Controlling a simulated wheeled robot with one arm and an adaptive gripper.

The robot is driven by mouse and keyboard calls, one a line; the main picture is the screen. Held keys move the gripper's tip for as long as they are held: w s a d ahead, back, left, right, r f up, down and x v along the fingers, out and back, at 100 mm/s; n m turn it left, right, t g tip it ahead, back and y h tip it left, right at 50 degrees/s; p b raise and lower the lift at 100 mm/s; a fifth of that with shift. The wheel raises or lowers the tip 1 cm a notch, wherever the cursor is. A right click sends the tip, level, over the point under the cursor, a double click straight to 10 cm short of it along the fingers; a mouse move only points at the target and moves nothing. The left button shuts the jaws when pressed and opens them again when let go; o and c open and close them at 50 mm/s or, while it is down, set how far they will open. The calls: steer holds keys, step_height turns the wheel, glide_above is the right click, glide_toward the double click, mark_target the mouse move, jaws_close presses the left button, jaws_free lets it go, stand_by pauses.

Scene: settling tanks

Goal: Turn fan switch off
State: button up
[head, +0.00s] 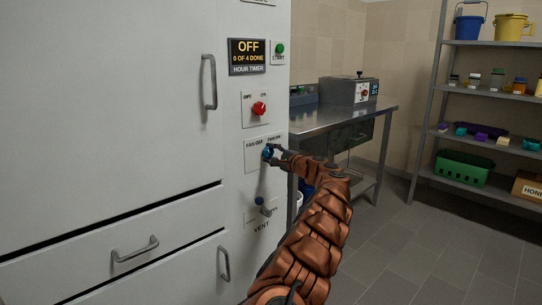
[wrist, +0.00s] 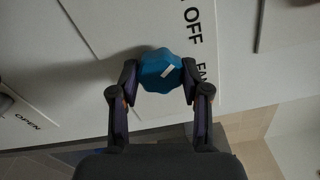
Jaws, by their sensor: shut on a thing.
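The fan switch is a blue lobed knob (wrist: 160,71) with a pale pointer mark, on a white plate of the tall white cabinet. In the head view the knob (head: 267,152) sits under the "FAN OFF" and "FAN ON" lettering, partly covered by my fingers. My gripper (wrist: 160,80) has one finger on each side of the knob and is shut on it. In the head view my gripper (head: 273,153) reaches the panel from the right. In the wrist view the pointer mark slants toward the upper right, near the "OFF" lettering.
Above the knob are a red knob (head: 259,108), a green start button (head: 280,48) and a timer display (head: 247,57) reading OFF. A vent lever (head: 265,208) sits below. A steel table (head: 330,118) and a shelf rack (head: 480,100) stand right. Floor between is clear.

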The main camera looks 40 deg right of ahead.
steer(key=o, duration=1.1)
steer(key=shift+o, duration=0.2)
steer(key=shift+s+r, duration=0.1)
steer(key=shift+s, duration=1.05)
steer(key=s, duration=0.9)
steer(key=shift+s+a, duration=0.15)
steer(key=shift+s, duration=0.2)
